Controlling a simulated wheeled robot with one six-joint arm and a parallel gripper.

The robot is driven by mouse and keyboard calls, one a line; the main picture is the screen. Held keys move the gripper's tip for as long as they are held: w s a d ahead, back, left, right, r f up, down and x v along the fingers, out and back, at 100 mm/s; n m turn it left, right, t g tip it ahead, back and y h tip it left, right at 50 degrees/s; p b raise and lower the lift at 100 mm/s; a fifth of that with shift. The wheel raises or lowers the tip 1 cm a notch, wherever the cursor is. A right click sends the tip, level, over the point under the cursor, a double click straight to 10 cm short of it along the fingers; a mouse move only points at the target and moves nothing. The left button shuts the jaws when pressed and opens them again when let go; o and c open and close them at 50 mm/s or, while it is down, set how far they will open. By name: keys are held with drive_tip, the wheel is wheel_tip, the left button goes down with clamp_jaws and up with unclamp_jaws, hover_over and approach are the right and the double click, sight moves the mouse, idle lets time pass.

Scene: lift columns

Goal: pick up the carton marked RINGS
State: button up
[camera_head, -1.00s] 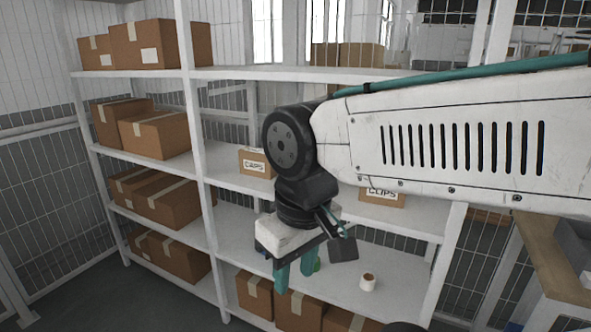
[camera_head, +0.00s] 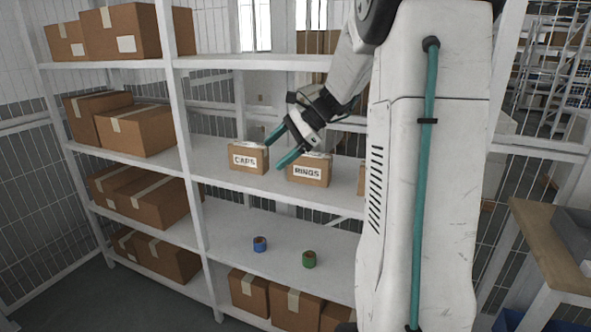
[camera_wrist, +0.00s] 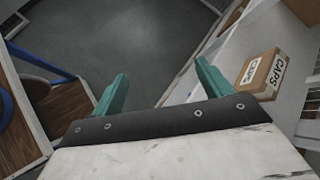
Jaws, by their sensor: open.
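The carton marked RINGS (camera_head: 308,170) is a small brown box with a white label, upright on the middle shelf in the head view. The carton marked CAPS (camera_head: 248,158) stands to its left; it also shows in the wrist view (camera_wrist: 262,75), to the right of the fingers. My gripper (camera_head: 277,147) is open and empty, its teal fingers in front of and above the gap between these two cartons. One finger overlaps the top left of the RINGS carton in the picture; I cannot tell whether it touches. The fingers also show in the wrist view (camera_wrist: 160,90).
Another carton (camera_head: 361,180) is mostly hidden behind my arm at the right. A blue roll (camera_head: 260,244) and a green roll (camera_head: 309,259) lie on the shelf below. A white upright (camera_head: 181,110) stands left of the cartons. Larger boxes (camera_head: 135,130) fill the left bay.

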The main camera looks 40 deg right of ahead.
drive_tip(key=w+d+f+m+t, duration=0.25)
drive_tip(key=d+m, duration=0.25)
drive_tip(key=d, duration=0.7)
drive_tip(key=m+t+h, duration=0.2)
drive_tip(key=m+t, duration=0.2)
drive_tip(key=m, duration=0.1)
approach(311, 155)
drive_tip(key=shift+g, duration=0.25)
drive_tip(key=x, duration=0.8)
drive_tip(key=shift+w+d+r, duration=0.1)
drive_tip(key=shift+w, duration=0.1)
drive_tip(key=c, duration=1.7)
drive_tip(key=shift+o, duration=0.2)
drive_tip(key=shift+r, duration=0.1)
